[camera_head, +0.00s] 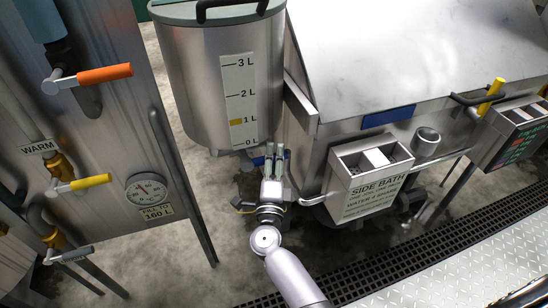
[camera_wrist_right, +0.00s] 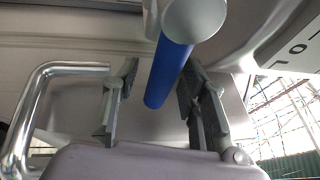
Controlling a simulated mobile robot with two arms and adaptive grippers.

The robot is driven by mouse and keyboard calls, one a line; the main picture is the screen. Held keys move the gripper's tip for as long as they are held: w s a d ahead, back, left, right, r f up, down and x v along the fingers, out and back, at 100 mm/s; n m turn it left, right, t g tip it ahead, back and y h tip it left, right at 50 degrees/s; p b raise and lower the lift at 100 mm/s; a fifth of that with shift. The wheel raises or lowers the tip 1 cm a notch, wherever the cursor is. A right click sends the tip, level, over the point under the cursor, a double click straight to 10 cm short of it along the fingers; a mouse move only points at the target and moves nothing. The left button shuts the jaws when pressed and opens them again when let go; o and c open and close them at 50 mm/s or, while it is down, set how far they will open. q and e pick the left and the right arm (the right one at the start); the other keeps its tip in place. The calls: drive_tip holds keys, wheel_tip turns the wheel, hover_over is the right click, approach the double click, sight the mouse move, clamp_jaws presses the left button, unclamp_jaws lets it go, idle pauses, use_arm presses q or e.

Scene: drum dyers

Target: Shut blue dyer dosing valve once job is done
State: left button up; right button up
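The blue dosing valve handle (camera_head: 257,161) shows as a small blue piece under the grey dosing tank (camera_head: 190,85), mostly hidden by my right gripper. In the right wrist view the blue handle (camera_wrist_right: 168,72) runs between the two fingers. My right gripper (camera_head: 274,151) is beneath the tank, with its fingers pointing up the picture. In the right wrist view the fingers of the gripper (camera_wrist_right: 157,75) stand apart on both sides of the handle, with a gap visible at the left. The tank scale (camera_head: 239,100) has a yellow mark at 1 L. My left gripper is not in view.
A metal panel at left carries an orange-handled valve (camera_head: 105,74), a yellow-handled valve (camera_head: 91,182) and a dial gauge (camera_head: 147,189). A side bath box (camera_head: 374,190) and the dyer body with a blue plate (camera_head: 388,117) stand right of the gripper. A floor grate (camera_head: 440,243) lies in front.

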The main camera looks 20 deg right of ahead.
drive_tip(key=shift+c, duration=0.6)
clamp_jaws()
idle(0.4)
